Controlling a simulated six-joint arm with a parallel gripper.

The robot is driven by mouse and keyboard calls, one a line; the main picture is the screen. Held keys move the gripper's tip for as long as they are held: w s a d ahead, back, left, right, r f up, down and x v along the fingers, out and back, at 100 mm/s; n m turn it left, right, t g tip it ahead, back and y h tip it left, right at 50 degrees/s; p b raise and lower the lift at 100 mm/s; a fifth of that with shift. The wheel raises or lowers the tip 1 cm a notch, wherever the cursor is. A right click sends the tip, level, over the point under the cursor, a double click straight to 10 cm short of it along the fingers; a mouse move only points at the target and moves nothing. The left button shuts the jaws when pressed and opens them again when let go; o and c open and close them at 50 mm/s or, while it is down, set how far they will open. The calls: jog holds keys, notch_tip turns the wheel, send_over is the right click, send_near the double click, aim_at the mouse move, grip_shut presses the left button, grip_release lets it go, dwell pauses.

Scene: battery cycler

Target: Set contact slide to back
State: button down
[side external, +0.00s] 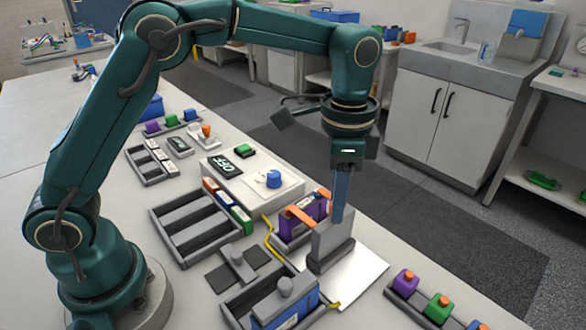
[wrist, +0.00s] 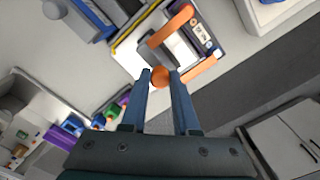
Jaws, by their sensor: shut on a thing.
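The contact slide (side external: 334,243) is a grey upright block on a grey base, with orange contact arms (side external: 300,216) reaching left to a purple battery (side external: 291,230) in a grey cradle. In the wrist view the slide (wrist: 158,48) shows with its orange arms and a round orange knob (wrist: 160,76). My gripper (side external: 338,216) points down at the slide. In the wrist view its blue fingertips (wrist: 160,80) are shut on the orange knob, which the fingers hide in the side view.
A blue battery (side external: 288,305) sits in a nearer cradle with a grey slide (side external: 237,262) beside it. A grey empty rack (side external: 190,225) and the cycler box with a blue dial (side external: 273,179) stand left. Coloured batteries (side external: 437,308) stand in a tray at the right.

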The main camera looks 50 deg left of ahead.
jog(key=d, duration=0.5)
jog(key=c, duration=0.7)
grip_release()
jog(key=shift+o, duration=0.2)
jog(key=shift+a, duration=0.1)
jog(key=shift+r, duration=2.6)
